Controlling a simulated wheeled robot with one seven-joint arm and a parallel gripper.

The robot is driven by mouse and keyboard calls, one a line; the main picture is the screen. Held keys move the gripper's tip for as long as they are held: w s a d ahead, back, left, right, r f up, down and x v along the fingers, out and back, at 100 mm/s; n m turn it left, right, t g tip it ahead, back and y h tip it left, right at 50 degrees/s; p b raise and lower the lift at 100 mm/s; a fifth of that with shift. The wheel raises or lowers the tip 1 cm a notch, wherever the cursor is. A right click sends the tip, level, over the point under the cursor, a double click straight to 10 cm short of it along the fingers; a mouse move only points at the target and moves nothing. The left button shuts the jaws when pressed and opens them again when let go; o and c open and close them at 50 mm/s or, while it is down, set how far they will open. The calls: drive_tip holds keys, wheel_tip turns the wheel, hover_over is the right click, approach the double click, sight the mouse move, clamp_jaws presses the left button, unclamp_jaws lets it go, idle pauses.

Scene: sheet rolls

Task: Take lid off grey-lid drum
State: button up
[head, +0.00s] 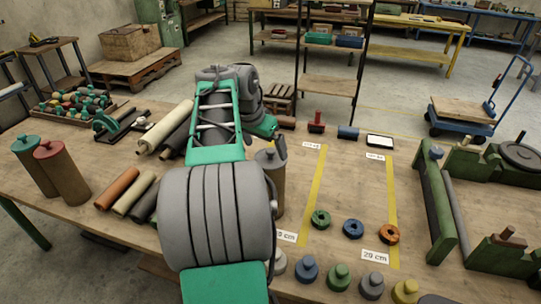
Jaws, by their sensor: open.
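The grey-lid drum (281,192) stands upright on the workbench just right of my arm, which hides its left side. Its grey lid (266,157) is on top. My gripper (279,146) is at the lid, above its right part, with a dark finger pointing down. It is open and holds nothing that I can see. Whether the fingers touch the lid or straddle its knob cannot be told, as the arm hides much of it.
A green-lid drum (38,168) and a red-lid drum (62,172) stand at the left. Several rolls (118,188) lie beside them. Coloured knobbed pieces (308,268) line the front edge.

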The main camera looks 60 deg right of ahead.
sight(268, 152)
drive_tip(key=p+x, duration=0.1)
drive_tip(key=x, duration=0.3)
drive_tip(key=shift+d+f, duration=0.15)
drive_tip(key=shift+f, duration=0.05)
drive_tip(key=c, duration=0.9)
drive_tip(key=shift+c, duration=0.5)
drive_tip(key=shift+r, duration=0.15)
